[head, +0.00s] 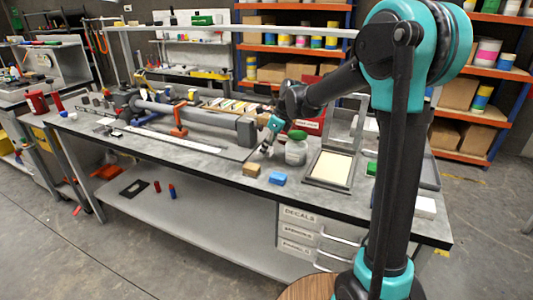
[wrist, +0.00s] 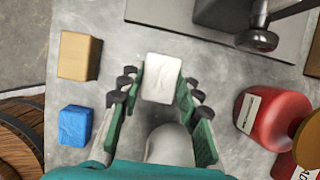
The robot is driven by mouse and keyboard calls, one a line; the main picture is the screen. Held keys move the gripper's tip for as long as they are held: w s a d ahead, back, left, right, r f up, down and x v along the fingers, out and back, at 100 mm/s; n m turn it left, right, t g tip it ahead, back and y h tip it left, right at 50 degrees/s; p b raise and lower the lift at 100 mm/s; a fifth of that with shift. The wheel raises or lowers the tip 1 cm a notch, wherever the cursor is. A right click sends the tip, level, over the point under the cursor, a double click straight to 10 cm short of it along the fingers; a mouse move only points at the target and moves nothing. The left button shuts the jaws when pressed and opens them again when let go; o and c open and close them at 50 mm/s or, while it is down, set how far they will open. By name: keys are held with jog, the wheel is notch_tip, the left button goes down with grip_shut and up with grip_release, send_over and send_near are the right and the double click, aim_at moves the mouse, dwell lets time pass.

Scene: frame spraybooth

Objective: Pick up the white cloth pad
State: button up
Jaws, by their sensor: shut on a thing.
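The white cloth pad (wrist: 161,78) is a small pale block between my fingertips in the wrist view. My gripper (wrist: 160,88) is shut on it, with a green-and-black finger along each side. In the head view my gripper (head: 268,137) is low over the grey workbench, behind the tan block and left of a jar with a green lid. The pad is too small there to make out clearly. I cannot tell whether it still touches the bench top.
A tan block (wrist: 79,55) and a blue block (wrist: 74,125) lie left of my gripper in the wrist view. A red container (wrist: 268,112) stands to the right. The green-lidded jar (head: 296,150) and a framed panel (head: 333,168) are close by on the workbench (head: 225,173).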

notch_tip(320, 180, up, 17)
jog(key=shift+r, duration=0.15)
